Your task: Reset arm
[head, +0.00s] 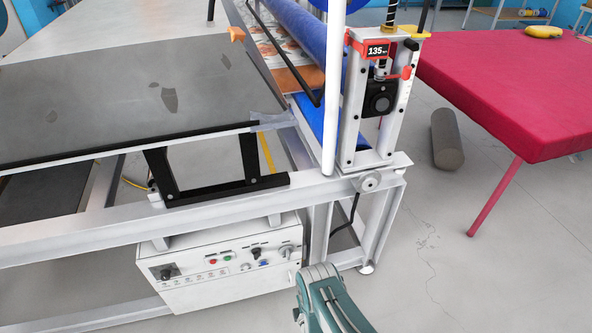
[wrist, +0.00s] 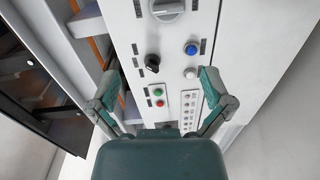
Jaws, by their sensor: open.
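My gripper (wrist: 161,92) shows in the wrist view with its two teal and grey fingers spread wide and nothing between them. It faces the control box (wrist: 250,60), whose panel has a black knob, green and red buttons, a blue button and a grey rotary switch. I cannot tell the exact gap between fingertips and panel. In the head view the white control box (head: 221,277) hangs under the machine frame. A teal link of my arm (head: 330,300) reaches up from the bottom edge, right of the box; the fingers cannot be made out there.
The machine's grey bed (head: 120,90) and white frame (head: 100,240) fill the left. Blue rollers and an upright bracket (head: 380,100) stand at its right end. A red table (head: 500,80) and a dark cylinder (head: 446,140) are at right. Floor between is clear.

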